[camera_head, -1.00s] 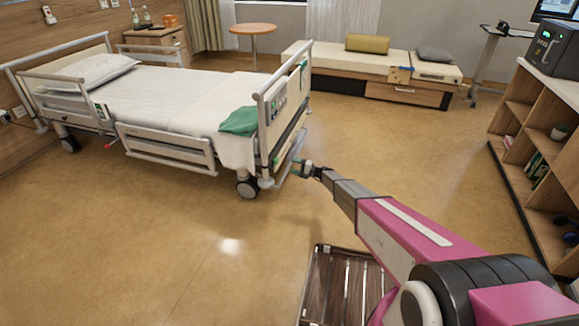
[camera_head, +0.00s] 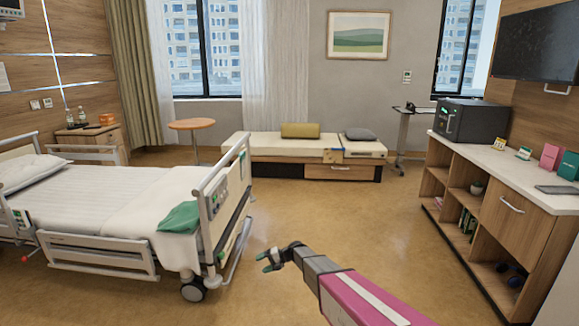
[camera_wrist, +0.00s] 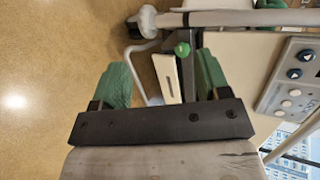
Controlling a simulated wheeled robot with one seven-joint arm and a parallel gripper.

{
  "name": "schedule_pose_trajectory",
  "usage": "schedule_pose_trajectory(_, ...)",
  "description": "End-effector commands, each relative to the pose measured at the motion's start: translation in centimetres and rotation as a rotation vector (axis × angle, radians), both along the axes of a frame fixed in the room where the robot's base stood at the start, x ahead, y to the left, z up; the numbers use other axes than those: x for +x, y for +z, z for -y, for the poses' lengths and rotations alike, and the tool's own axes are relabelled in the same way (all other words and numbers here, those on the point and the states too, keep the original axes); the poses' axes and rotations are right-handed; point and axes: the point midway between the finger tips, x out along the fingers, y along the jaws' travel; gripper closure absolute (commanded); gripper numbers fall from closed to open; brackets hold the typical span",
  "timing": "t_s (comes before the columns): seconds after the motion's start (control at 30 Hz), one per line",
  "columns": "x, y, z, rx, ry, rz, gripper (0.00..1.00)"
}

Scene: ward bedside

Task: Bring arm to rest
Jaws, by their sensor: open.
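My gripper (camera_head: 268,261) is at the end of my pink and grey arm, reaching forward over the floor just right of the bed's foot end. In the wrist view, its two green fingertips (camera_wrist: 160,80) are wide apart with nothing held between them. Past the fingers, the wrist view shows bed parts and a grey control panel (camera_wrist: 296,82) on the bed's footboard. I cannot tell the exact gap between the fingers and the bed.
The bed (camera_head: 110,205) stands at left with a green cloth (camera_head: 179,217) on it. A wooden shelf unit (camera_head: 513,211) lines the right side. A bench (camera_head: 275,149) and a round table (camera_head: 192,126) stand at the back. The floor (camera_head: 330,215) between is clear.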

Motion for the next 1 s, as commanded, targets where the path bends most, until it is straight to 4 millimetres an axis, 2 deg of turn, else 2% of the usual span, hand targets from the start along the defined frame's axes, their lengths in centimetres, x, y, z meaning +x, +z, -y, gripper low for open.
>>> schedule_pose_trajectory(0.03, -3.3, 2.2, 2.6, -0.076, 0.010, 0.009, 0.31)
schedule_pose_trajectory(0.1, -6.3, 3.7, 5.8, -0.193, 0.027, 0.020, 0.31)
schedule_pose_trajectory(0.4, -18.4, 10.1, 19.7, -0.692, 0.044, 0.063, 0.31)
schedule_pose_trajectory(0.5, -22.1, 12.2, 24.0, -0.848, 0.035, 0.077, 0.31)
schedule_pose_trajectory(0.6, -25.1, 14.1, 27.5, -0.979, 0.023, 0.090, 0.31)
schedule_pose_trajectory(0.7, -27.2, 15.5, 30.0, -1.074, 0.014, 0.098, 0.31)
schedule_pose_trajectory(0.8, -28.2, 16.3, 31.4, -1.131, 0.007, 0.105, 0.31)
schedule_pose_trajectory(1.0, -28.3, 16.5, 32.0, -1.156, 0.005, 0.107, 0.31)
